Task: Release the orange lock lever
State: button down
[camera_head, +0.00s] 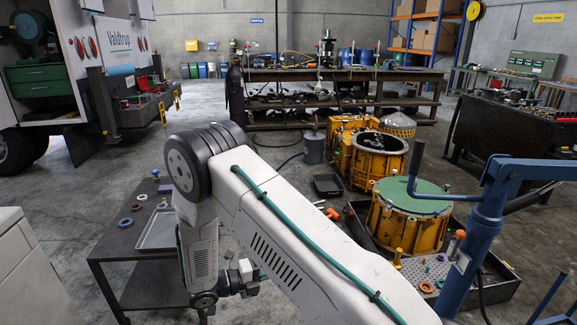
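I cannot make out for certain which part is the orange lock lever. An orange-topped piece (460,235) stands beside the blue hoist, at the right of the yellow housing. A smaller orange piece (397,257) shows at the foot of the yellow transmission housing (404,226), which has a green top. Another orange piece (333,214) lies on the floor near the black tray. My gripper (248,276) is at the low end of my white arm, by the dark table and well left of these pieces. Its fingers are too small and dark to read, and I see nothing held.
A dark table (112,243) at the left bears rings and a metal tray (158,230). A blue hoist (487,215) stands at the right. An open yellow housing (378,160) and a black tray (328,185) are behind. My arm hides part of the floor.

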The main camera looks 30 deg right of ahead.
aim_at(460, 233)
jog(key=i, duration=2.05)
jog(key=z, duration=2.65)
